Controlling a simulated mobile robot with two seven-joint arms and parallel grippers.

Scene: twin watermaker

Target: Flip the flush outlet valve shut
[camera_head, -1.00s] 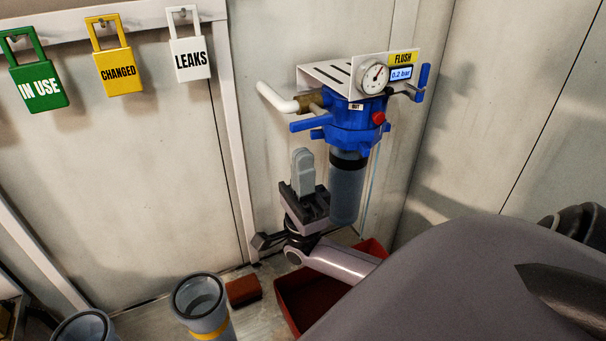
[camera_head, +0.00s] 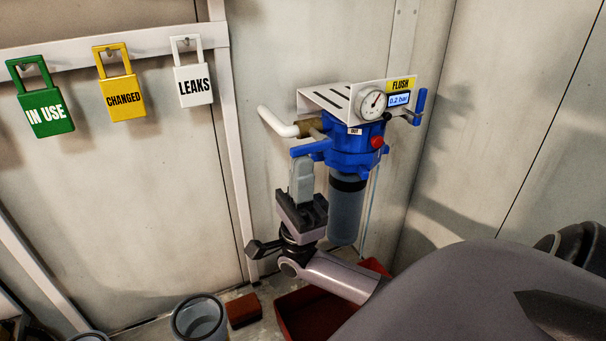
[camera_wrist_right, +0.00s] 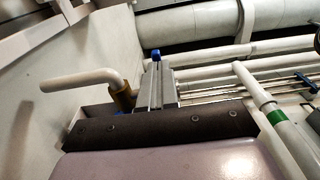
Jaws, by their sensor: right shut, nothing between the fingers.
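The flush filter unit has a blue head (camera_head: 352,155) over a dark clear bowl (camera_head: 346,212), below a white bracket with a yellow FLUSH label (camera_head: 401,85). A blue lever (camera_head: 311,148) sticks out level to the left from the head, near a small tag reading OUT (camera_head: 355,131). My right gripper (camera_head: 302,161) points up, its fingers shut and empty, with the tips just under or against this lever; I cannot tell if they touch. In the right wrist view, a blue end (camera_wrist_right: 156,54) shows at the shut fingertips (camera_wrist_right: 157,66). My left gripper is not in view.
A gauge (camera_head: 373,103) and a 0.2 bar display (camera_head: 399,100) sit on the bracket, with another blue handle (camera_head: 420,106), upright, at right. A white pipe (camera_head: 275,122) bends out left of the head. Below stand a red bin (camera_head: 300,313) and an open cup (camera_head: 200,318).

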